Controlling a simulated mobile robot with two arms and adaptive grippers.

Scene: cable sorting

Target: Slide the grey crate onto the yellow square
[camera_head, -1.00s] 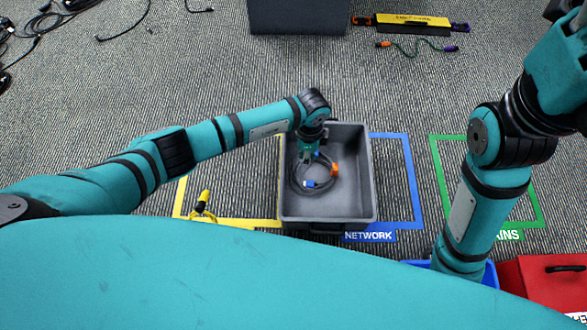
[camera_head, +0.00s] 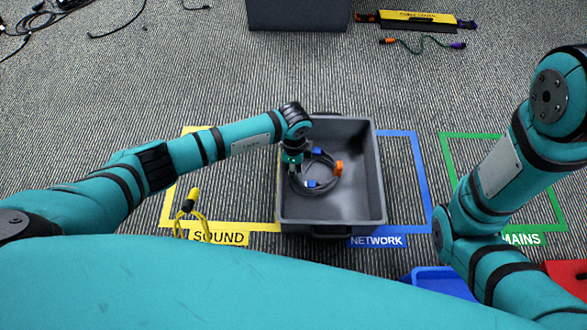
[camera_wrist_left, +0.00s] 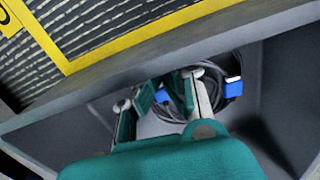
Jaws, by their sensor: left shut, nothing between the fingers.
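The grey crate (camera_head: 381,190) stands on the carpet between the yellow and blue outlines, mostly over the blue one. Its left wall is at the right side of the yellow square (camera_head: 168,190), labelled SOUND. A coiled grey cable with blue plugs and an orange part (camera_head: 325,186) lies inside the crate. My left gripper (camera_head: 293,170) reaches down inside the crate close to its left wall, shut and empty. In the left wrist view the fingers (camera_wrist_left: 165,92) are beside the crate wall (camera_wrist_left: 150,60); contact is unclear. My right gripper is out of view.
A yellow cable with a black-and-yellow plug (camera_head: 190,205) lies in the yellow square. The blue outline (camera_head: 425,185) and green outline (camera_head: 450,165) lie right. A blue bin (camera_head: 440,280) and red box (camera_head: 570,275) stand in front right. Loose cables and a dark box (camera_head: 298,14) are behind.

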